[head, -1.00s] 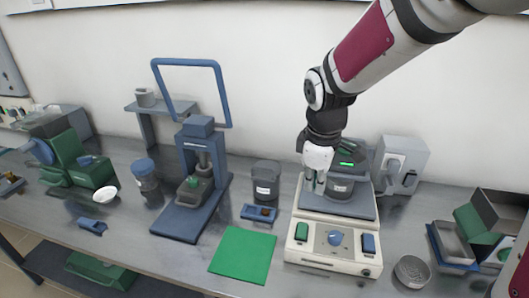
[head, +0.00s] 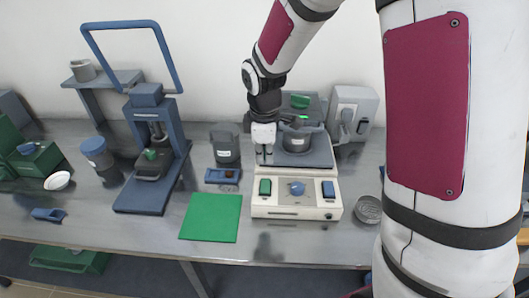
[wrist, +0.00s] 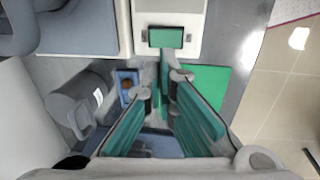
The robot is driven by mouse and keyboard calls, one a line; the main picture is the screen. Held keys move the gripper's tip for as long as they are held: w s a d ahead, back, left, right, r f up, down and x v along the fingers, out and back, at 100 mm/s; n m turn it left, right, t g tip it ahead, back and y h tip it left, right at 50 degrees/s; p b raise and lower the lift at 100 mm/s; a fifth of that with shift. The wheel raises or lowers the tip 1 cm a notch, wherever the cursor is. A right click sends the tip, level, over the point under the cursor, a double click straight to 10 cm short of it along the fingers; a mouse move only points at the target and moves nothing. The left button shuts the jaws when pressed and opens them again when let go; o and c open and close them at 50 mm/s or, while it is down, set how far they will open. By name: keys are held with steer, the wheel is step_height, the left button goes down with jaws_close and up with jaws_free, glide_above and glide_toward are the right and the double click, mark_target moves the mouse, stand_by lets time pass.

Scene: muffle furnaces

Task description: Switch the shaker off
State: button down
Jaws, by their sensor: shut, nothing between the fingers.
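The shaker (head: 325,207) is a cream box with a grey-blue platform on top, at centre right in the head view. Its front panel has a green rocker switch (head: 265,187), a blue knob (head: 297,188) and a blue rocker switch (head: 328,189). A dark grey pot (head: 297,141) stands on the platform. My gripper (head: 264,157) points down over the platform's left part, behind the green switch and left of the pot. It is shut and empty. In the wrist view, the green switch (wrist: 166,38) lies beyond the fingertips. Whether the fingers touch anything is unclear.
A green mat (head: 211,217) and a small blue tray (head: 222,175) lie left of the shaker. A grey canister (head: 225,146) stands behind the tray, and a blue press (head: 152,150) further left. A grey bowl (head: 368,208) sits to the right. The bench front is clear.

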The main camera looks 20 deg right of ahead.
mark_target(265, 187)
steer(key=f, duration=0.6)
steer(key=w+f, duration=0.1)
steer(key=f, duration=0.3)
steer(key=shift+w+d+f, duration=0.1)
steer(key=shift+d, duration=0.15)
steer(key=shift+w+d+f, duration=0.15)
steer(key=shift+w+f, duration=0.05)
steer(key=shift+f, duration=0.1)
steer(key=shift+s+g, duration=0.1)
steer(key=shift+g, duration=0.2)
steer(key=shift+s, duration=0.15)
steer(key=shift+s+a+p, duration=0.3)
steer(key=shift+s+a, duration=0.1)
steer(key=shift+s, duration=0.25)
steer(key=shift+w+r, duration=0.1)
